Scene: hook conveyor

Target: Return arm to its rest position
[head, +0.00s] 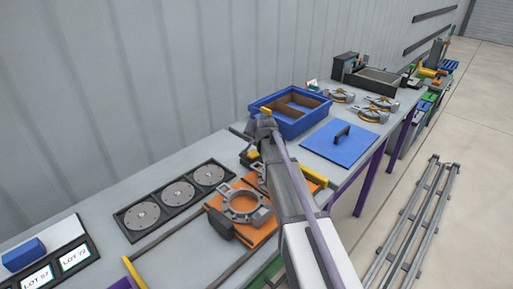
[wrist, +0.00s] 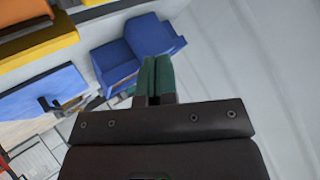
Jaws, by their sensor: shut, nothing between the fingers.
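My gripper (wrist: 154,78) shows in the wrist view with its two dark green fingers together, shut and empty. In the head view my arm reaches from the lower middle up over the bench, and its end is near the front left corner of the blue bin (head: 291,126). The fingers cannot be made out clearly there. In the wrist view a blue box shape (wrist: 116,62) and a blue panel (wrist: 40,92) lie beyond and left of the fingers.
An orange fixture (head: 222,228) sits on the bench beside my arm, partly hidden by it. Three round discs (head: 176,192) lie in dark trays at left. A blue lid with a handle (head: 341,141) lies right of the bin. Floor rails (head: 415,220) run at right; a wall stands behind.

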